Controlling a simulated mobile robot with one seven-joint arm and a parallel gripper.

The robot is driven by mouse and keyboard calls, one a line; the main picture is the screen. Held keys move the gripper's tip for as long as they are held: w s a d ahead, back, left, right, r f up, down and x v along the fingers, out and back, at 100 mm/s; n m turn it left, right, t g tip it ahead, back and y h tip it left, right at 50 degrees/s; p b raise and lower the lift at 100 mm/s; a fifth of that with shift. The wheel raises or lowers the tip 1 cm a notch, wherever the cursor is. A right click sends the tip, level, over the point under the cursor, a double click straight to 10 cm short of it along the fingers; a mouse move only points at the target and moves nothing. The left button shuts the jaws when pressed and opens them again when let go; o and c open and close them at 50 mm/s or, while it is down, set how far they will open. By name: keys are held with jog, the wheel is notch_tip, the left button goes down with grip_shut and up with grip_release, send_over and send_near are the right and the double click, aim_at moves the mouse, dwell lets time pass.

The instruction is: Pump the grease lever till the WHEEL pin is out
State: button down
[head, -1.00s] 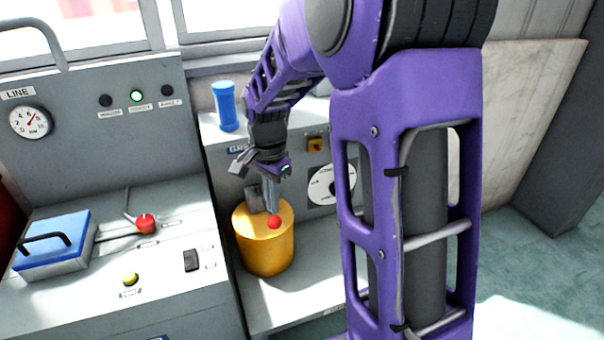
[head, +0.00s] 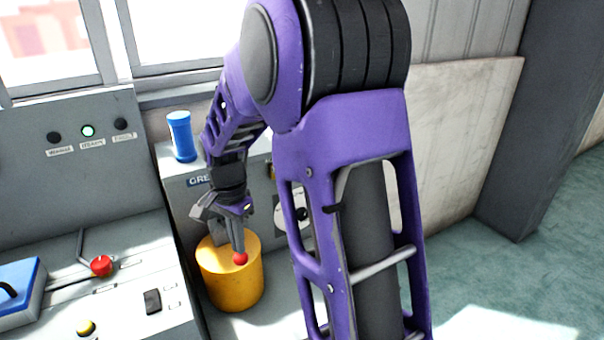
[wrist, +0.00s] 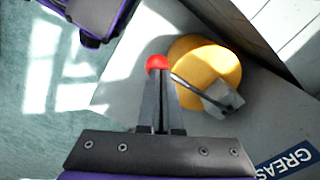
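The grease pump is a yellow pot (head: 228,285) with a grey block on top; it also shows in the wrist view (wrist: 212,68). From the grey block (wrist: 222,100) a thin dark lever (wrist: 187,82) runs to a red knob (head: 240,258). My gripper (head: 240,249) points down at this knob. In the wrist view its fingers (wrist: 160,76) are close together with the red knob (wrist: 157,63) at their tips, so it looks shut on the knob. A white disc (head: 285,222) behind the pot is partly hidden by my arm. I cannot make out the WHEEL pin.
A blue cylinder (head: 181,137) stands on the ledge behind. The grey console (head: 60,262) at left carries a red knob (head: 101,266), a black switch (head: 152,301) and a blue box (head: 18,290). The middle panel lamp (head: 88,131) glows pale green. Open floor lies right.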

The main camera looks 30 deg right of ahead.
aim_at(239, 256)
jog(key=shift+w+f+b, duration=0.15)
jog(key=shift+f+b, duration=0.65)
jog(key=shift+f, duration=0.55)
jog(key=shift+w+f+b, duration=0.15)
jog(key=shift+f+b, duration=0.65)
jog(key=shift+f, duration=0.5)
jog(key=shift+s+r+p, duration=0.25)
jog(key=shift+r+p, duration=1.35)
jog(key=shift+r, duration=0.5)
jog(key=shift+s+r+p, duration=0.2)
jog(key=shift+r+p, duration=1.4)
jog(key=shift+r, duration=0.45)
jog(key=shift+w+f+b, duration=0.25)
jog(key=shift+f+b, duration=1.15)
jog(key=shift+f, duration=0.7)
jog(key=shift+w+f+b, duration=0.2)
jog(key=shift+f+b, duration=1.15)
jog(key=shift+f, duration=0.7)
jog(key=shift+r, duration=0.1)
jog(key=shift+s+r+p, duration=0.15)
jog(key=shift+r+p, duration=0.95)
jog(key=shift+r, duration=0.25)
jog(key=shift+s+r+p, duration=0.2)
jog(key=shift+r+p, duration=0.85)
jog(key=shift+r, duration=0.35)
jog(key=shift+s+r+p, duration=0.15)
jog(key=shift+r+p, duration=0.95)
jog(key=shift+r, duration=0.25)
